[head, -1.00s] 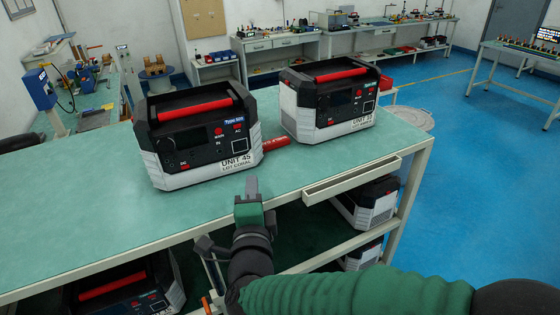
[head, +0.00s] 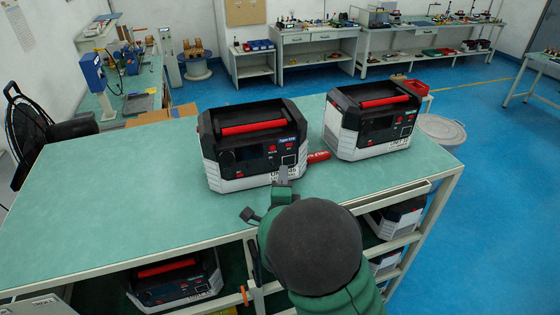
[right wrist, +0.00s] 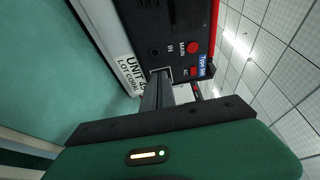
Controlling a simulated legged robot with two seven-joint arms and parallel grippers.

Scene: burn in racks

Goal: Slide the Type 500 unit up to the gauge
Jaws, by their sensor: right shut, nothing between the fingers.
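The near unit (head: 250,165), a black and white box with a red handle, stands upright on the green bench. Its blue label seems to read Type 500, and the right wrist view shows its front face (right wrist: 180,25) marked UNIT 45, LOT CORAL. My right gripper (head: 283,175) is shut and empty, its tips at the lower right of that front face. The fingers also show in the right wrist view (right wrist: 158,90); I cannot tell whether they touch. A red piece (head: 318,156) lies beside the unit's right side; I cannot tell whether it is the gauge. My left gripper is out of view.
A second similar unit (head: 372,125) stands to the right, beyond the red piece. The green bench top (head: 120,210) is clear to the left. More units (head: 175,283) sit on the shelf below.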

